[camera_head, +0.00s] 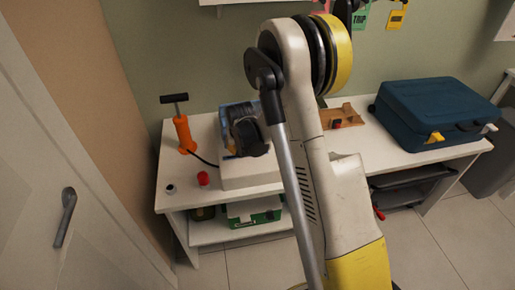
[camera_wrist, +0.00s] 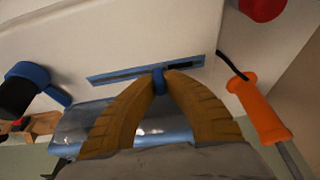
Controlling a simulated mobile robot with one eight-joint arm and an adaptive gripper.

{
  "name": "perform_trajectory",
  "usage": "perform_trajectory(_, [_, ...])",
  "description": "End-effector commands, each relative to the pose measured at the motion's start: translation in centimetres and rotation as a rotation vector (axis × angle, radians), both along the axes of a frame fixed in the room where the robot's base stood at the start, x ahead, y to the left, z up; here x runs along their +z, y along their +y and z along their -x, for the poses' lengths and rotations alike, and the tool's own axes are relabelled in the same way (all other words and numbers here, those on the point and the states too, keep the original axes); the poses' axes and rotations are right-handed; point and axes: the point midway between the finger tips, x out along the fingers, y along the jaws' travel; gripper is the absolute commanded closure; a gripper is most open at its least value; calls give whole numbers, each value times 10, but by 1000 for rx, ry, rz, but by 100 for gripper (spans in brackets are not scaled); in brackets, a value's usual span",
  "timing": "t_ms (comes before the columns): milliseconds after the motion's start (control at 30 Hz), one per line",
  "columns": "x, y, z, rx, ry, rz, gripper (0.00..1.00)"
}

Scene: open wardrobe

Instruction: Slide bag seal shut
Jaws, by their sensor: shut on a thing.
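In the wrist view, my gripper (camera_wrist: 160,80) has its two ribbed yellow-brown fingers closed together on a small blue slider (camera_wrist: 158,82). The slider sits on the blue bag seal (camera_wrist: 108,77), a narrow strip with a dark line along it, a little right of its middle. The clear, shiny bag (camera_wrist: 85,128) spreads below the strip, partly hidden behind my fingers. In the head view, my dark gripper is over the white block on the table, with a blue edge beside it; its fingertips cannot be made out there.
An orange pump (camera_head: 184,133) with a black hose stands left on the white table (camera_head: 180,199). A red cap (camera_head: 203,178) and a small dark-topped item (camera_head: 171,188) lie at the front left. A blue case (camera_head: 430,108) occupies the right. A wooden piece (camera_head: 345,118) lies behind my arm.

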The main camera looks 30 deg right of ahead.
Motion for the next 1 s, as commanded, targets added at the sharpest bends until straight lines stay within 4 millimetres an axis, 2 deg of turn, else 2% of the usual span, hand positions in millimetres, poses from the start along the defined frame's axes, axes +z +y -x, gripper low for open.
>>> perform_trajectory(33, [-1, 15, -4, 6, -1, 1, 100])
perform_trajectory(100, [-1, 30, -9, 4, -1, 0, 100])
perform_trajectory(200, [-1, 45, -13, 2, -1, 1, 100])
perform_trajectory(333, [0, 53, -15, 0, -1, 0, 100])
perform_trajectory(600, [0, 55, -16, 1, -2, -2, 100])
perform_trajectory(633, [0, 55, -16, 1, -2, -2, 83])
perform_trajectory(700, [0, 55, -16, 1, -2, -2, 66])
perform_trajectory(1000, [1, 53, -15, -1, -1, 0, 66])
